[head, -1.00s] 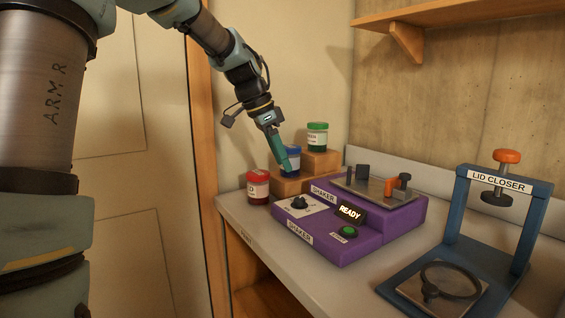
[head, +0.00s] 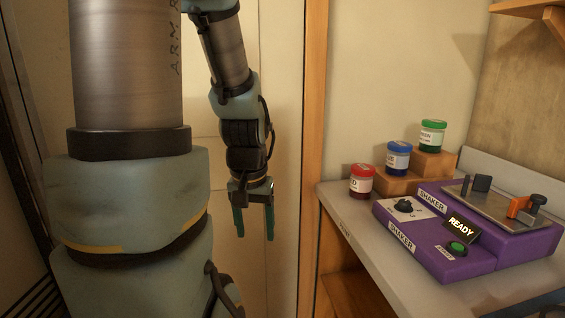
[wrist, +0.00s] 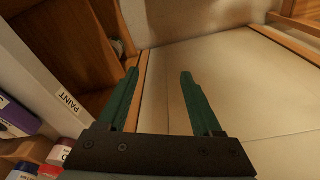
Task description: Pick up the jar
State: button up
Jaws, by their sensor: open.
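Three small jars stand at the left end of the bench in the head view. The jar with a red lid (head: 362,182) is on the bench top, the blue jar (head: 398,157) on a low wooden step, and the green-lidded jar (head: 431,136) on a higher step. My gripper (head: 254,237) hangs well left of them, fingers down, open and empty. In the wrist view my gripper (wrist: 160,74) has clear space between its green fingers. Parts of the jars show at that view's lower left corner, outside the fingers.
A purple shaker (head: 425,243) reading "READY" sits on the bench right of the jars. The bench edge carries a "PAINT" label (wrist: 68,103). A wooden post (head: 313,130) stands between my gripper and the jars. A shelf (head: 535,10) is at upper right.

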aim_at(360, 188)
jog(key=k+u, duration=0.2)
jog(key=u, duration=0.15)
jog(key=k+u, duration=0.5)
jog(key=u, duration=0.25)
